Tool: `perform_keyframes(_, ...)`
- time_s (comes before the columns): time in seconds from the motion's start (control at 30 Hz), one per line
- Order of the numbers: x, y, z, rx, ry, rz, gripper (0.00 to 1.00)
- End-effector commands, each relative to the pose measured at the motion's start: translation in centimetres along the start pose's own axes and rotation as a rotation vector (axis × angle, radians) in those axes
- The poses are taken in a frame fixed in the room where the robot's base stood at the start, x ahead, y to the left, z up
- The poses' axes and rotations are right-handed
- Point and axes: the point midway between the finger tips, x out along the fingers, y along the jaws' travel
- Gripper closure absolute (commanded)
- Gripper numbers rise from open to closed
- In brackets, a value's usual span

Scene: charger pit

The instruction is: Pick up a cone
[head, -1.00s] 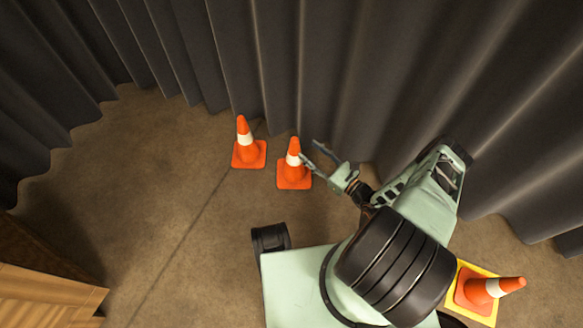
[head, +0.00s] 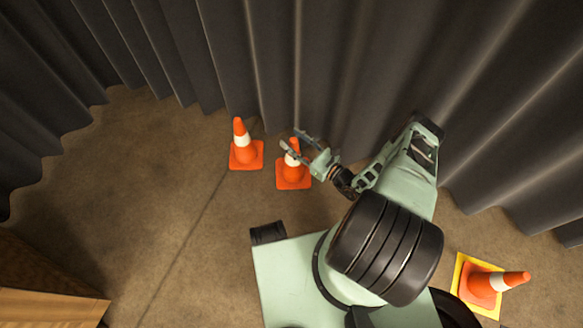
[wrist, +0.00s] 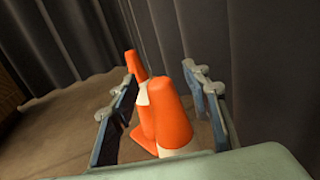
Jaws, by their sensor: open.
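An orange cone with a white band (head: 292,176) stands upright on the floor. My gripper (head: 294,141) is open at its upper part. In the wrist view the cone's orange top (wrist: 172,118) shows between the two spread fingers of my gripper (wrist: 165,105), with gaps at both sides. Its base is hidden there. A second orange cone (head: 241,150) stands upright just to the left; in the wrist view it shows behind the nearer cone (wrist: 136,66). A third cone (head: 485,286) stands on a yellow square at the lower right.
A dark pleated curtain (head: 330,60) hangs close behind the cones and my arm. A wooden piece (head: 45,305) is at the lower left. The brown floor (head: 130,190) left of the cones is clear.

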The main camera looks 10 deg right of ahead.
Motion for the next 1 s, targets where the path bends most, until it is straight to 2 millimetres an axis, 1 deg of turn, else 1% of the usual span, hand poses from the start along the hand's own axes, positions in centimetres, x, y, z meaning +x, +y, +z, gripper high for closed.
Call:
perform_keyframes(0.03, -0.01, -0.01, 0.01, 0.000, 0.000, 0.000, 0.59)
perform_keyframes(0.07, -0.01, 0.00, 0.01, 0.000, 0.000, 0.000, 0.62)
perform_keyframes(0.4, 0.00, -0.01, 0.01, 0.000, 0.000, 0.001, 1.00)
perform_keyframes(1.0, 0.05, -0.10, 0.18, -0.001, -0.002, 0.002, 1.00)
